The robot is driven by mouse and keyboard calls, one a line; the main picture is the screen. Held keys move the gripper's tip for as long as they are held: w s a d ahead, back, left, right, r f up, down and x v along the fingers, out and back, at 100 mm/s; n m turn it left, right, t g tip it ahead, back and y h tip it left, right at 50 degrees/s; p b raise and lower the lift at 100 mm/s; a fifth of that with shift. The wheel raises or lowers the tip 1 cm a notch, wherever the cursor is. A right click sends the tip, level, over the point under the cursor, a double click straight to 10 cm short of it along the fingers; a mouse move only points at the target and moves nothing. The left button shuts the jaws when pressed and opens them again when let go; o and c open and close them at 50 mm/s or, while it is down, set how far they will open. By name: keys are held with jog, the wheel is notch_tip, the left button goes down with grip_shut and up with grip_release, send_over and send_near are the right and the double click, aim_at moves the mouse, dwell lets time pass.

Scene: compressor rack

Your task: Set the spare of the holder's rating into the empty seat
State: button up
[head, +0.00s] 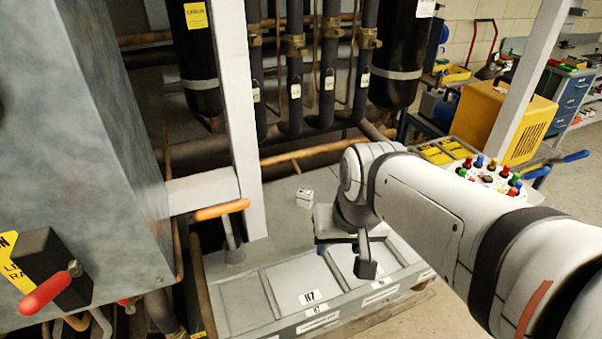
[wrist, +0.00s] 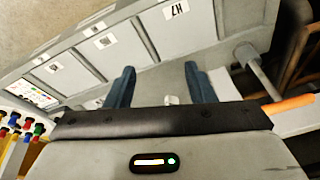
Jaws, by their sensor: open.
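My gripper (head: 364,258) hangs over a grey tray (head: 236,306) with several lidded or shallow compartments. Its two blue fingers (wrist: 160,76) are wide apart in the wrist view, with nothing gripped between them. A small white block with dark marks (head: 306,196) stands on the grey surface behind the tray, left of my gripper. A small pale thing (wrist: 171,99) shows between the fingers, partly hidden by the gripper body; I cannot tell if it is the same block. No holder rating or empty seat can be made out clearly.
A compartment label (head: 310,297) seems to read H7 or 117. A white post (head: 240,100) and orange-handled lever (head: 222,209) stand to the left, near a red-handled cabinet (head: 45,292). Dark pipes (head: 328,70) stand behind. A panel of coloured knobs (head: 490,178) lies right.

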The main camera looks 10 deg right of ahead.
jog(key=w+f+m+y, duration=0.2)
jog(key=w+m, duration=0.4)
jog(key=m+t+y+b, duration=0.2)
jog(key=m+y, duration=0.3)
jog(key=m, duration=1.2)
send_near(309, 192)
jog(key=x, duration=0.4)
jog(key=shift+w+f+m, duration=0.15)
jog(key=shift+w+m, duration=0.05)
jog(key=shift+m, duration=0.1)
jog(key=p+x, duration=0.1)
jog(key=x, duration=0.6)
jog(key=shift+s+a+f, duration=0.1)
jog(key=shift+a+f, duration=0.1)
jog(key=shift+c, duration=0.4)
grip_shut()
